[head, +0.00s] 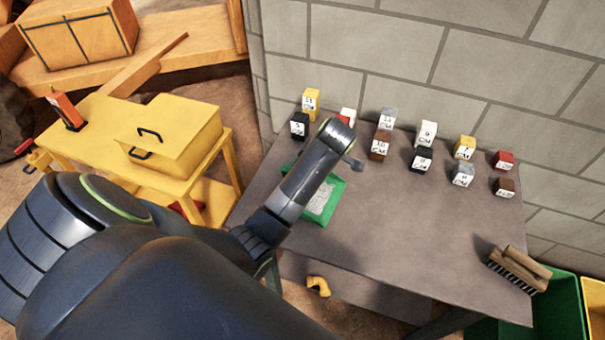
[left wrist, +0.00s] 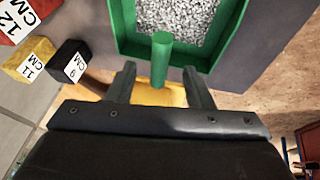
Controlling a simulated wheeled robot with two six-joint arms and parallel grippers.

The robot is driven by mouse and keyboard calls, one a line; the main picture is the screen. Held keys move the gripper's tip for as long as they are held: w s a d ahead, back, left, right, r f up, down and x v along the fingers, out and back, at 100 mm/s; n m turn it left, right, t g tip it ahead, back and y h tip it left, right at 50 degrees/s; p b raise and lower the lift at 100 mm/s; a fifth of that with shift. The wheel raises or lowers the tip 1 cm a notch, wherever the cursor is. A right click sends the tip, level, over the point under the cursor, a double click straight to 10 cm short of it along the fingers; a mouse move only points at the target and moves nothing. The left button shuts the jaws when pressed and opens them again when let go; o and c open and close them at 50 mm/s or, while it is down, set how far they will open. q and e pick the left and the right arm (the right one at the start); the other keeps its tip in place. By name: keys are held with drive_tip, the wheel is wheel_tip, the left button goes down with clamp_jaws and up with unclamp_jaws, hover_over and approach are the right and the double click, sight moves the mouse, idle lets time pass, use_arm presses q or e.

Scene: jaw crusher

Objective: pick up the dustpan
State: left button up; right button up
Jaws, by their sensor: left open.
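The dustpan is a green tray (head: 328,203) filled with grey gravel. It lies on the left part of the grey table in the head view, partly covered by my left arm. In the left wrist view the green dustpan (left wrist: 125,35) is at the top, and its round green handle (left wrist: 161,60) points toward my wrist. My left gripper (left wrist: 160,74) is open, with one fingertip on each side of the handle's end and a gap on both sides. My right gripper is not in view.
Several numbered blocks (head: 422,160) stand along the back of the grey table (head: 400,235), by the block wall. A brush (head: 518,270) lies at its right end, near a green bin (head: 565,305). A yellow table with a yellow toolbox (head: 170,135) stands at the left.

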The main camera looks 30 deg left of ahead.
use_arm(q)
drive_tip(key=shift+d+p+x, duration=0.2)
drive_tip(key=shift+p+x, duration=0.7)
drive_tip(key=shift+x, duration=1.5)
drive_tip(key=shift+a+f, duration=0.15)
drive_tip(key=shift+f, duration=0.3)
clamp_jaws()
drive_tip(key=shift+w, duration=0.1)
